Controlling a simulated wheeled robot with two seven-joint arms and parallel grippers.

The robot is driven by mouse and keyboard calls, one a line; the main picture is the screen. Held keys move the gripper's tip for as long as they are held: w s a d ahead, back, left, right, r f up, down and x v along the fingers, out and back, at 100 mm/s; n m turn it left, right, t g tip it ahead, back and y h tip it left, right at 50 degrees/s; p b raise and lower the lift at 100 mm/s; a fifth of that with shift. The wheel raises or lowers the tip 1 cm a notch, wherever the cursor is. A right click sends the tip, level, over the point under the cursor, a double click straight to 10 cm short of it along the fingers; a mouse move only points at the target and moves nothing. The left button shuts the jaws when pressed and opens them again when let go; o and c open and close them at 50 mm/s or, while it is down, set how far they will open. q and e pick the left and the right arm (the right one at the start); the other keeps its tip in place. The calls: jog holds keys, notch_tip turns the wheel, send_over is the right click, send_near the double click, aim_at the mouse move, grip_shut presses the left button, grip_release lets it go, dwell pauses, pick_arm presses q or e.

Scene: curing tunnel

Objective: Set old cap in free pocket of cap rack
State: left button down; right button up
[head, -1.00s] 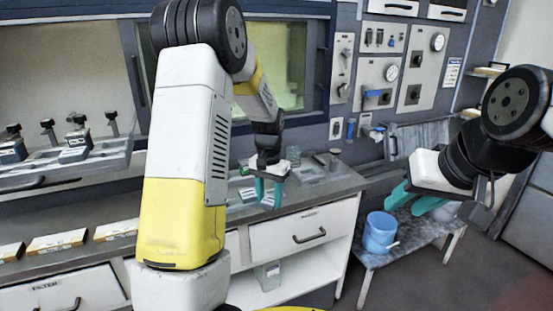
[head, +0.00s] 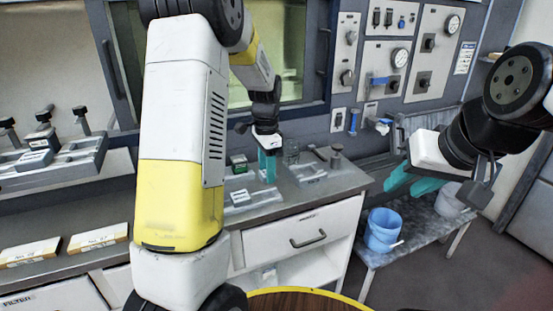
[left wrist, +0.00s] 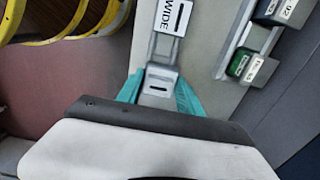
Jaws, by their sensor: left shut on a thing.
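My left gripper (head: 268,168) points down over the back of the grey counter. In the left wrist view its teal fingers (left wrist: 160,92) are shut on a small grey cap (left wrist: 160,82) with a dark slot. A grey strip with a white plate marked WIDE (left wrist: 173,17) lies in line with the cap; I cannot tell whether they touch. A rack (left wrist: 229,48) holds a green block (left wrist: 243,63) and dark blocks with white labels. In the head view the green block (head: 238,160) is left of the gripper. My right gripper (head: 413,182) is open and empty, far from the counter.
A blue bucket (head: 382,230) stands on a low bench. Labelled boxes (head: 98,237) lie at the counter's left, below a shelf holder (head: 65,155). The counter front is mostly clear.

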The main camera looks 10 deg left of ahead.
pick_arm(q)
jog(key=shift+f, duration=2)
jog(key=shift+s+f, duration=0.1)
jog(key=shift+f, duration=0.85)
jog(key=c, duration=0.7)
grip_release()
notch_tip(320, 180, up, 8)
jog(key=shift+f, duration=0.15)
jog(key=s+r+n+t, duration=0.2)
jog(key=s+r+n, duration=0.1)
jog(key=s, duration=0.5)
jog(key=s+d+r+n+t+h, duration=0.1)
jog(key=s+r+n+t, duration=0.1)
jog(key=s+r+n, duration=0.2)
jog(key=s+d+r+n+t+h, duration=0.1)
jog(key=s+r+n+t, duration=0.1)
jog(key=s+r, duration=0.5)
jog(key=s+n, duration=0.1)
jog(key=s, duration=0.4)
jog(key=shift+n, duration=0.3)
